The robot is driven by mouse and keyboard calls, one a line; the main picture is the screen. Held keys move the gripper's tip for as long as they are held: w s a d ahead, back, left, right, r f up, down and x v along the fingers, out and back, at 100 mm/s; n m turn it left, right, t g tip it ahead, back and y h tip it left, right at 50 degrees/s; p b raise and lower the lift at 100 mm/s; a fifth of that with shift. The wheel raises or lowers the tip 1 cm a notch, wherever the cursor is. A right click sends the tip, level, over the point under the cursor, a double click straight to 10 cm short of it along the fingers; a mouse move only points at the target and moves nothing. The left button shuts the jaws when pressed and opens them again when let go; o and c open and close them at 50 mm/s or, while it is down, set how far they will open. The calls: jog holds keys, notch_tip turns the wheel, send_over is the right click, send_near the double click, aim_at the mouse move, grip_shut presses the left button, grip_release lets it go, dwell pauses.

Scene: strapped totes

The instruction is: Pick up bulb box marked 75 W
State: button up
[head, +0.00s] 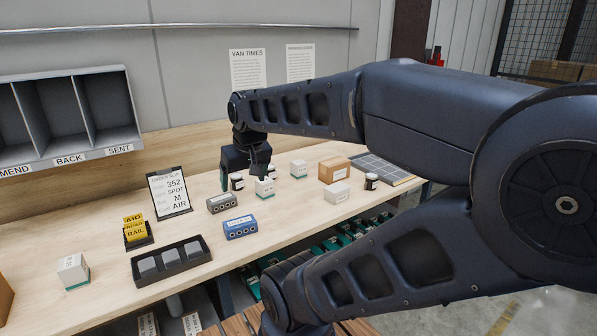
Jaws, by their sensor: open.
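Several small white boxes with teal bottoms that look like bulb boxes stand on the wooden bench: one at the front left (73,270), one close by my gripper (265,188), and one farther back (298,169). Their printed marks are too small to read, so I cannot tell which is the 75 W box. My gripper (243,178) points down over the bench, open, with nothing seen between its fingers. Its right finger overlaps the top of the near white box in the picture; I cannot tell if they touch.
Around the gripper are dark jars (237,182), a grey socket block (222,203), a blue one (240,227), a white carton (337,193) and a brown carton (334,169). A black tray (142,280), yellow cards (135,229) and order slip stand (170,192) are left.

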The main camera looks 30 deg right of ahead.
jog(key=w+d+r+n, duration=0.2)
jog(key=w+d, duration=0.1)
jog(key=w, duration=0.4)
jog(key=w+d+r+n, duration=0.2)
jog(key=w+d, duration=0.1)
jog(key=w, duration=0.4)
jog(key=n+g+h, duration=0.4)
jog(key=n, duration=1)
send_over(298, 162)
jog(key=a, duration=0.3)
notch_tip(298, 162, down, 22)
jog(key=shift+h, duration=0.3)
jog(key=shift+s+x, duration=0.15)
jog(key=shift+x, duration=2.6)
jog(key=shift+s+x, duration=0.15)
jog(key=shift+x, duration=2.6)
jog(key=shift+a, duration=0.1)
jog(key=c, duration=1.1)
